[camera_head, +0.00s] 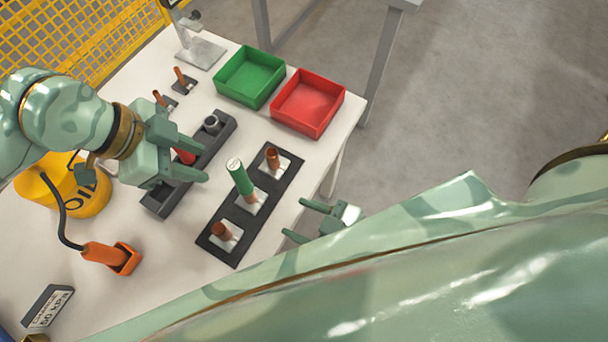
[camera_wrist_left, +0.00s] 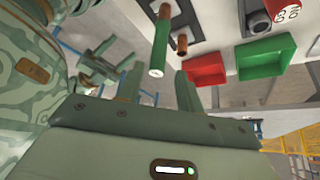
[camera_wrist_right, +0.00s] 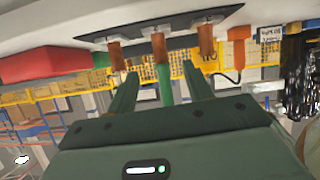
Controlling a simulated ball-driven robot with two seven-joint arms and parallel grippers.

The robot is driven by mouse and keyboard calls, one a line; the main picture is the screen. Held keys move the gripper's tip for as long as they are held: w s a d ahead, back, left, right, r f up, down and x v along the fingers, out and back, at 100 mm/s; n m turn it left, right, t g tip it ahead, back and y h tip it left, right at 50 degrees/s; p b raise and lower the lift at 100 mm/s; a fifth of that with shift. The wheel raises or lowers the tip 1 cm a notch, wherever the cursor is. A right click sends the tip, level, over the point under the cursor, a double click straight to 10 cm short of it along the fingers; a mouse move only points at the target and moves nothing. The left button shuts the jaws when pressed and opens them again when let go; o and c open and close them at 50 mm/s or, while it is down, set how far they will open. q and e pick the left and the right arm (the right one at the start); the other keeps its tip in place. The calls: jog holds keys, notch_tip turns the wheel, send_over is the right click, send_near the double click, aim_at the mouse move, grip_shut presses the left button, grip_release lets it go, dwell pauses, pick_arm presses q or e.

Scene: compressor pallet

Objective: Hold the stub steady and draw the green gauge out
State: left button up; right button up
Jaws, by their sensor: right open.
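The green gauge (camera_head: 239,177) stands on the copper stub (camera_head: 250,197) in the middle of a black three-place plate (camera_head: 216,246). The gauge also shows in the left wrist view (camera_wrist_left: 160,46) and the right wrist view (camera_wrist_right: 166,88), its stub clear beyond it. My left gripper (camera_head: 206,163) is open and empty, left of the gauge and over the dark grey rack. My right gripper (camera_head: 294,219) is open and empty, right of the plate near the table edge. Neither gripper touches the gauge or the stub.
Two other copper stubs (camera_head: 272,158) (camera_head: 224,231) flank the gauge. A red gauge (camera_head: 185,155) sits in the dark rack (camera_head: 216,147), partly behind my left gripper. Green (camera_head: 249,77) and red (camera_head: 307,103) trays stand at the back.

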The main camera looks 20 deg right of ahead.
aim_at(241, 189)
jog(key=shift+m, duration=0.3)
jog(key=x, duration=0.5)
jog(key=r+x, duration=0.1)
jog(key=x, duration=0.4)
jog(key=w+r+x, duration=0.1)
jog(key=x, duration=0.5)
jog(key=shift+w+a+r, duration=0.1)
jog(key=shift+w+a, duration=0.05)
jog(key=shift+a, duration=0.05)
